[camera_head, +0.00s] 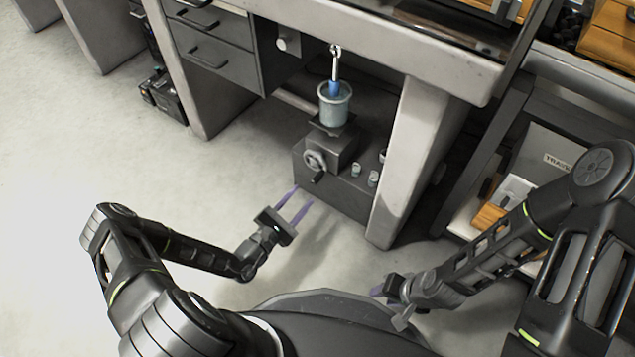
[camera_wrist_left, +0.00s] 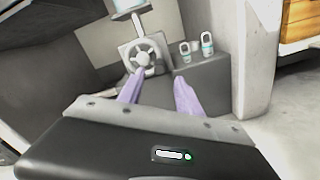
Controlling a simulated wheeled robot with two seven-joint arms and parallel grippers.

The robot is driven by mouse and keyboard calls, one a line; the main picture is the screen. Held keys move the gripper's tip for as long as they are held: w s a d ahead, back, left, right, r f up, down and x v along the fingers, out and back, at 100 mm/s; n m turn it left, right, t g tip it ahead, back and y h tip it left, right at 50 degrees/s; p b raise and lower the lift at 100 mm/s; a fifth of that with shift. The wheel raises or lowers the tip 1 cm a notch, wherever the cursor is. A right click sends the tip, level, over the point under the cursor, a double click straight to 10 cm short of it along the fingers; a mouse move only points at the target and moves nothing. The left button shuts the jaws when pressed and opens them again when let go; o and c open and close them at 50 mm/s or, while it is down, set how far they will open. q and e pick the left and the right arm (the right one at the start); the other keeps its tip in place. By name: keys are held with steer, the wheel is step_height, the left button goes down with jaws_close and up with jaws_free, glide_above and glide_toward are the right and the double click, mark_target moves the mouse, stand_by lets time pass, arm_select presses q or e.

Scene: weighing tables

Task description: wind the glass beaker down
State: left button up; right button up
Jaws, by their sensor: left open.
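The glass beaker (camera_head: 335,108) stands upright on the small dark platform of a lifting stand (camera_head: 343,145), under the table. A blue-handled rod (camera_head: 334,82) rises out of the beaker towards a hook below the table edge. A round handwheel (camera_head: 315,161) with a knob is on the stand's front; it also shows in the left wrist view (camera_wrist_left: 143,56). My left gripper (camera_head: 303,197) is open and empty, its purple fingers pointing at the stand, short of the handwheel and apart from it. My right gripper (camera_head: 379,291) is low near my base; its jaws are too small to read.
The stand rests on a grey block (camera_head: 345,193), with small metal-topped pieces (camera_head: 373,178) beside it. A thick table leg (camera_head: 412,150) rises to the right, and the tabletop (camera_head: 400,55) overhangs the beaker. Open floor (camera_head: 110,150) lies to the left.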

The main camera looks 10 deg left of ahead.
mark_target(313, 183)
arm_select(q)
steer(key=shift+m, duration=0.8)
steer(key=shift+w, duration=0.1)
steer(key=b+x, duration=0.3)
steer(key=x, duration=0.4)
steer(key=shift+f, duration=0.1)
steer(key=shift+w+d, duration=0.1)
steer(key=shift+w, duration=0.25)
steer(key=shift+c, duration=0.5)
jaws_close()
